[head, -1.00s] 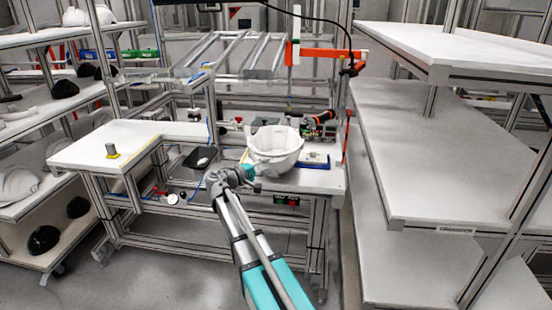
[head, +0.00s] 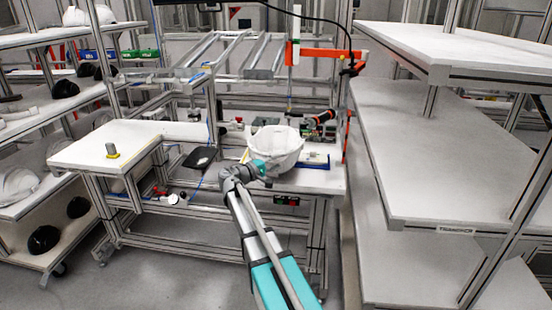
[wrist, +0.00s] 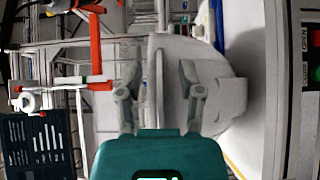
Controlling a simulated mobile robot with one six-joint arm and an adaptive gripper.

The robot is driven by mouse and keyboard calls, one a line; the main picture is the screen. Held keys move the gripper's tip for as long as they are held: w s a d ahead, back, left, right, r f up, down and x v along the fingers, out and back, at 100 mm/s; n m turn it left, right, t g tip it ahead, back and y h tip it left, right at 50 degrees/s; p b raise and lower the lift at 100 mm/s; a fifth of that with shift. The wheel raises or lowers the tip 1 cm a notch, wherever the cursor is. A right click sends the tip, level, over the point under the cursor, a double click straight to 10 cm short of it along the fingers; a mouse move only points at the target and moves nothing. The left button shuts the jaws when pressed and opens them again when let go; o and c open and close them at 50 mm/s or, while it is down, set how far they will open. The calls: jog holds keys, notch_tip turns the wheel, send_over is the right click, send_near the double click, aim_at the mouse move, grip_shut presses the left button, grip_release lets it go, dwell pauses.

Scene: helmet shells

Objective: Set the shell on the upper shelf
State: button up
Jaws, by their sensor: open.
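The white helmet shell (head: 276,146) sits on the workbench (head: 325,180), open side up. My gripper (head: 262,168) is at the shell's near side, low against its wall in the head view. In the wrist view my gripper (wrist: 158,90) is open, with one finger on each side of the shell's edge. The white shell (wrist: 222,95) fills the area behind the right finger. I cannot tell whether either finger touches it. The upper shelf (head: 455,45) of the rack at the right is white and its visible part is empty.
A lower shelf (head: 430,150) on the right rack is also bare. A red-orange arm (head: 320,52) and metal frame stand over the bench. Racks with shells stand at the left.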

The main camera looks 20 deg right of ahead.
grip_shut()
jog(key=shift+r, duration=0.1)
dwell(0.4)
notch_tip(320, 180, up, 10)
jog(key=p, duration=1)
dwell(0.6)
